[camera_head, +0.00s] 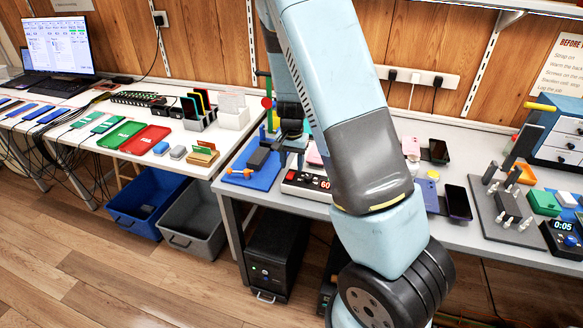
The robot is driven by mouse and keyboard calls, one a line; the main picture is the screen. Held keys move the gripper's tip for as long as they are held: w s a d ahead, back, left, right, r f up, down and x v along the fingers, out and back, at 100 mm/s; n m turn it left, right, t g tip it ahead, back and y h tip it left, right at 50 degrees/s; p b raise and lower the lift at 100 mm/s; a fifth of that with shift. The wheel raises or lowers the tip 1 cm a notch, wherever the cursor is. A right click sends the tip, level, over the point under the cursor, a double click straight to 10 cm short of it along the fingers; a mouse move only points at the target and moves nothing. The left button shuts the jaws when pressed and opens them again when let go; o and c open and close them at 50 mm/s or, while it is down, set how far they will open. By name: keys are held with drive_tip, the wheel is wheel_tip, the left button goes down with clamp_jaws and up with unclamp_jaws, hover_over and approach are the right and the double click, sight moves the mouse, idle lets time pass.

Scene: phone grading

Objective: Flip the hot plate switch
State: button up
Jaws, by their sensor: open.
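The hot plate (303,187) looks like a low box with a dark top and a pale front with a lit red "60" display. It stands near the front edge of the right-hand table, and my arm covers part of its right side. My gripper (290,150) is dark and hangs above and behind the hot plate, over the blue mat's right side. It is open, and I see nothing held in it. My arm hides much of the area to its right.
A blue mat (262,172) with a dark tool lies left of the hot plate. Phones (457,202), a grey fixture board (490,215) and a timer reading 0:05 (563,238) lie to the right. Red and green trays (147,138) lie on the left table (60,137).

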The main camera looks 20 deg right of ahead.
drive_tip(key=shift+f, duration=1.05)
drive_tip(key=shift+c, duration=0.4)
clamp_jaws()
